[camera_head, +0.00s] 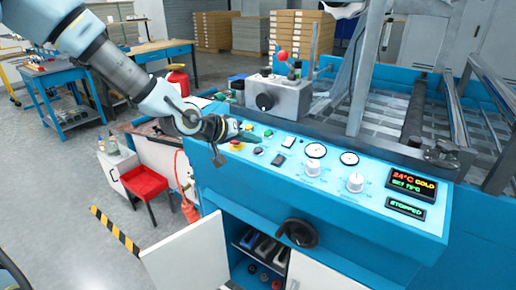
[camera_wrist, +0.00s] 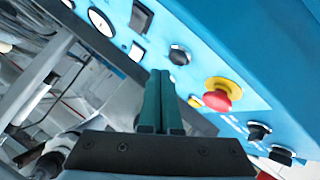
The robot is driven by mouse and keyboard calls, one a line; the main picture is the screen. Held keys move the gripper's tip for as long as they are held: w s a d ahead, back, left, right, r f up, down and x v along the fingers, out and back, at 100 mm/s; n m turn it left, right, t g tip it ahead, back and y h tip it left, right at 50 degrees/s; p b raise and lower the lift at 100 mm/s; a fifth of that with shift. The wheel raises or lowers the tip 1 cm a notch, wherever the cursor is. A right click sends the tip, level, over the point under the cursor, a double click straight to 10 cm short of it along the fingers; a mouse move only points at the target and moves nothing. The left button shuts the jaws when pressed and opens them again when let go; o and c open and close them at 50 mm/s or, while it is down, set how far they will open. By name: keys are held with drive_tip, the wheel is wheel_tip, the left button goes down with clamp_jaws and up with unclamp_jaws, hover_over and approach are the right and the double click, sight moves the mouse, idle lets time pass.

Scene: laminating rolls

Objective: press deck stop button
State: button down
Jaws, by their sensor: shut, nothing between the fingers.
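A red mushroom button on a yellow base (camera_wrist: 222,93) stands out from the blue control panel in the wrist view, right of my fingertips. It is partly hidden beside my gripper in the head view (camera_head: 236,145). No label on it is readable, so I cannot tell if it is the deck stop button. My gripper (camera_head: 254,138) is over the panel's left part, its dark green fingers closed together and empty. They also show in the wrist view (camera_wrist: 161,76). The fingers appear apart from the red button; contact with the panel cannot be told.
A display (camera_head: 406,208) reads STOPPED. A grey box with a black knob (camera_head: 265,101) stands behind. A cabinet door (camera_head: 187,262) hangs open below.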

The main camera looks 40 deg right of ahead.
drive_tip(key=r+p, duration=0.1)
drive_tip(key=r, duration=0.1)
drive_tip(key=a+r+p, duration=0.1)
drive_tip(key=r+p, duration=0.1)
drive_tip(key=shift+s+r+p, duration=0.1)
drive_tip(key=shift+r+p, duration=0.1)
drive_tip(key=shift+p, duration=0.1)
idle(0.6)
drive_tip(key=w+a+f+n+t+y, duration=0.15)
drive_tip(key=w+a+y, duration=0.3)
drive_tip(key=a, duration=0.75)
drive_tip(key=w+a+f+n+t+y, duration=0.1)
drive_tip(key=w+a+f+t+y, duration=0.3)
drive_tip(key=a, duration=0.8)
drive_tip(key=s+a+r+n+g+y, duration=0.1)
drive_tip(key=s+a+r+n+g, duration=0.1)
drive_tip(key=a, duration=0.9)
drive_tip(key=s+a+r+n+g+y, duration=0.1)
drive_tip(key=a+r+n, duration=0.3)
drive_tip(key=a, duration=0.8)
drive_tip(key=shift+s+a+r+g+y, duration=0.2)
drive_tip(key=shift+s+r+g+y, duration=0.2)
drive_tip(key=shift+s+r, duration=0.25)
drive_tip(key=shift+d, duration=0.1)
